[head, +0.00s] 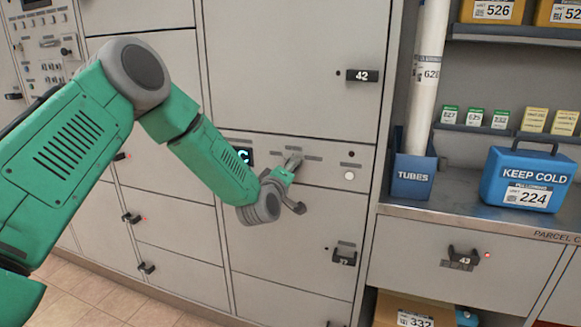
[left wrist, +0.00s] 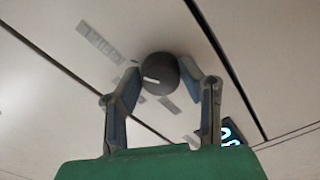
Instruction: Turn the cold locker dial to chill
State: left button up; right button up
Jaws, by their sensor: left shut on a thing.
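The cold locker dial (left wrist: 162,74) is a round dark knob with a white pointer line, seen in the left wrist view on the pale locker front. My left gripper (left wrist: 160,78) has its two fingers on either side of the dial, shut on it. In the head view my left gripper (head: 292,168) is at the control strip of the lockers, and it hides the dial there. Small grey label plates surround the dial, but their words are too blurred to read. A dark display (head: 244,156) with cyan characters sits left of the gripper. My right gripper is not in view.
Below the strip is a locker door with a dark handle (head: 344,257); door 42 (head: 362,76) is above. A white button (head: 349,175) is right of the gripper. A blue "KEEP COLD" box (head: 527,180) and a blue tubes holder (head: 413,178) stand on the right counter.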

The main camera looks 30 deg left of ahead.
pick_arm(q)
jog(key=shift+s+f+m, duration=0.1)
jog(key=shift+f+m, duration=0.3)
jog(key=shift+f, duration=0.05)
jog(key=o, duration=1.1)
jog(key=shift+r, duration=0.15)
jog(key=v, duration=1.1)
jog(key=shift+s, duration=0.3)
